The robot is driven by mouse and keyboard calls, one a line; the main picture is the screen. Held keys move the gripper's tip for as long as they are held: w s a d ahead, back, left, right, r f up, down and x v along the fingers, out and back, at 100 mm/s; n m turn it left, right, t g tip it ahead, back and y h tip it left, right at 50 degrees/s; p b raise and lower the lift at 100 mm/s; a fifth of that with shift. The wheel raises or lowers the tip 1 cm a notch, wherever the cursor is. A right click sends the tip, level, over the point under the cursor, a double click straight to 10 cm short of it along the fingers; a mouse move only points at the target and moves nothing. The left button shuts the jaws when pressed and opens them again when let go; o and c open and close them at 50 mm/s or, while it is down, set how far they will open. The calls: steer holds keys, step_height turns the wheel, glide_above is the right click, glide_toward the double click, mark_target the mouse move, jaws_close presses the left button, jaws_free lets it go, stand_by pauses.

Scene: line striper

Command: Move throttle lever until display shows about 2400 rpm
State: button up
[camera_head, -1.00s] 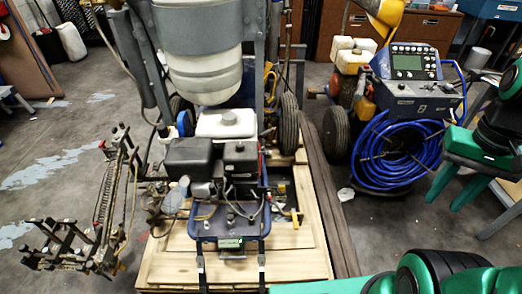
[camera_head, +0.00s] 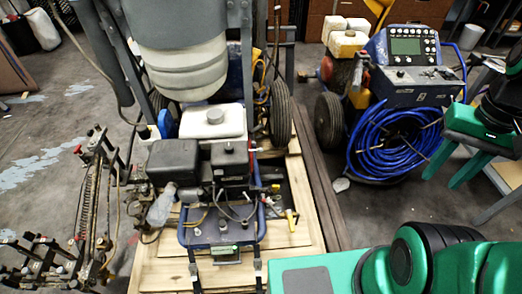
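A blue control console (camera_head: 402,62) stands at the upper right. Its grey-green display (camera_head: 405,46) shows no readable figures at this size. A small greenish display (camera_head: 226,250) sits on the front of the line striper's engine frame, also unreadable. A small yellow-handled lever (camera_head: 291,216) is right of the engine (camera_head: 229,160); I cannot tell whether it or another part is the throttle lever. My gripper (camera_head: 443,181) is at the right, beside the console's blue hose, with its two green fingers apart and nothing seen between them.
A coil of blue hose (camera_head: 393,140) hangs below the console. A white tank (camera_head: 212,121) and a large pale container (camera_head: 187,68) stand behind the engine. The striper rests on a wooden pallet (camera_head: 170,272).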

steer(key=w+a+f+n, duration=0.1)
steer(key=w+f, duration=0.2)
steer(key=w, duration=0.2)
steer(key=w+f+n, duration=0.1)
steer(key=w+f, duration=0.2)
steer(key=w, duration=0.3)
steer(key=m+t+y, duration=0.9)
steer(key=m+y, duration=0.1)
steer(key=y, duration=0.2)
glide_toward(260, 149)
steer(key=x, duration=0.7)
steer(key=f+x, duration=0.1)
steer(key=x, duration=0.2)
steer(key=shift+w+d, duration=0.1)
steer(key=shift+w, duration=0.15)
jaws_close()
